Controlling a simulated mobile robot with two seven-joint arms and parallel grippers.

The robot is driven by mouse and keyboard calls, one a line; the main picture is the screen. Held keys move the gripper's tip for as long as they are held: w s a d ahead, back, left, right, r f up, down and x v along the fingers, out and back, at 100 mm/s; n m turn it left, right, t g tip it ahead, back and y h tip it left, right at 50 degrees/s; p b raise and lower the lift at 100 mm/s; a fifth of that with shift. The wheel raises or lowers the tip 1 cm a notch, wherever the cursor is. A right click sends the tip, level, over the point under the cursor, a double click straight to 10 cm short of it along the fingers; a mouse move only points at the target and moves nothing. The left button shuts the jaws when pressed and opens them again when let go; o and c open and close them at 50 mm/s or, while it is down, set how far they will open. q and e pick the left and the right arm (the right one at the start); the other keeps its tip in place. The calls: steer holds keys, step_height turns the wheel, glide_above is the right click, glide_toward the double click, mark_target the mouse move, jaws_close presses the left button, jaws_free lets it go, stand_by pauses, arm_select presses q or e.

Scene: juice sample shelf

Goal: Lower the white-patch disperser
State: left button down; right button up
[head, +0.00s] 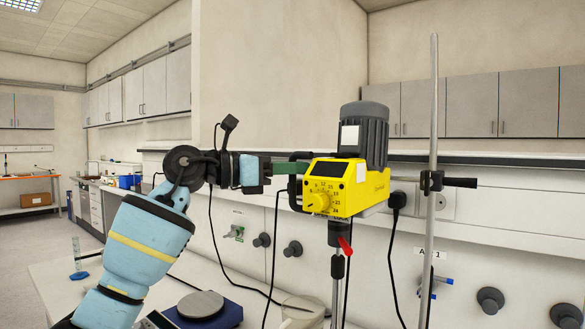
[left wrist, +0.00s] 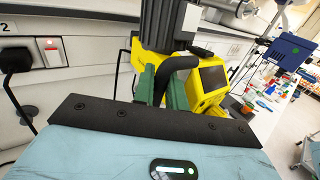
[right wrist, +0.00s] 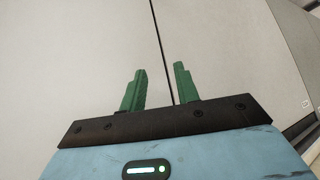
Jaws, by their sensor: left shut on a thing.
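The white-patch disperser (head: 340,185) has a yellow housing with a dial, a dark grey ribbed motor on top and a white patch on the motor. It hangs upright beside a vertical metal stand rod (head: 434,120), with its shaft (head: 337,285) pointing down. My left gripper (head: 292,168) reaches it from the left and is shut on its black handle. In the left wrist view the green fingers close around that handle (left wrist: 178,64). My right gripper (right wrist: 158,82) shows only in the right wrist view, open and empty before a pale wall or cabinet.
A black clamp (head: 431,182) sits on the rod. A pale round vessel (head: 303,307) stands on the bench, low and left of the shaft. A blue device with a round plate (head: 200,303) stands further left. Cables hang behind, and wall fittings (head: 490,300) line the back.

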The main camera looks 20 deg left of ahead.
arm_select(q)
steer(key=shift+f, duration=0.1)
